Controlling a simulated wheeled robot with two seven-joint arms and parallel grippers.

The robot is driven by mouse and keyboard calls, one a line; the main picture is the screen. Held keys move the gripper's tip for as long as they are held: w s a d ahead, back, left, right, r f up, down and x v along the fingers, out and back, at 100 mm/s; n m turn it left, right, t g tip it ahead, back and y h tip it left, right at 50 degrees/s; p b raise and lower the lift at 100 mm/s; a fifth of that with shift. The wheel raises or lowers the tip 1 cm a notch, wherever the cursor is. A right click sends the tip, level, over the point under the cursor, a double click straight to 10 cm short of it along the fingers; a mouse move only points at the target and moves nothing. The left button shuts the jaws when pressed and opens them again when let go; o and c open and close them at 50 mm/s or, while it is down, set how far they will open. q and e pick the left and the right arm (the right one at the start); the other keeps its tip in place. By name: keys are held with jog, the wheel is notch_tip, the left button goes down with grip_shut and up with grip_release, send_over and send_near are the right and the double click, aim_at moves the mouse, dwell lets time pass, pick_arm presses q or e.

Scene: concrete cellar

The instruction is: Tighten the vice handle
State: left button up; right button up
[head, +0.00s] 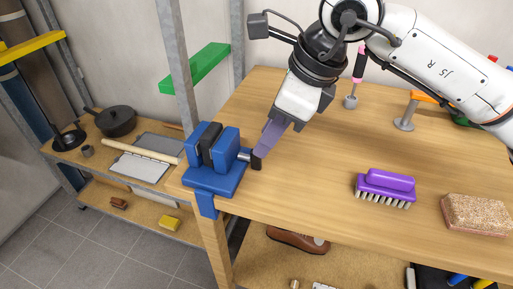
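A blue vice (218,181) is fixed to the front left corner of the wooden workbench (320,190). A dark block (211,143) sits between its blue jaws. The vice's handle (256,159), with a grey screw and dark end, is on the right side of the vice. My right gripper (262,150) reaches down from the upper right with its fingers at the handle. The fingers overlap in this view, so I cannot tell whether they are closed on the handle. My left gripper is not in view.
A purple brush (385,187) and a speckled brick (475,214) lie to the right on the bench. A metal post (176,60) rises behind the vice. A lower shelf at left holds a pan (116,121).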

aim_at(251, 158)
jog(key=x, duration=0.6)
jog(key=shift+a+f, duration=0.15)
jog(key=shift+c, duration=0.5)
grip_shut()
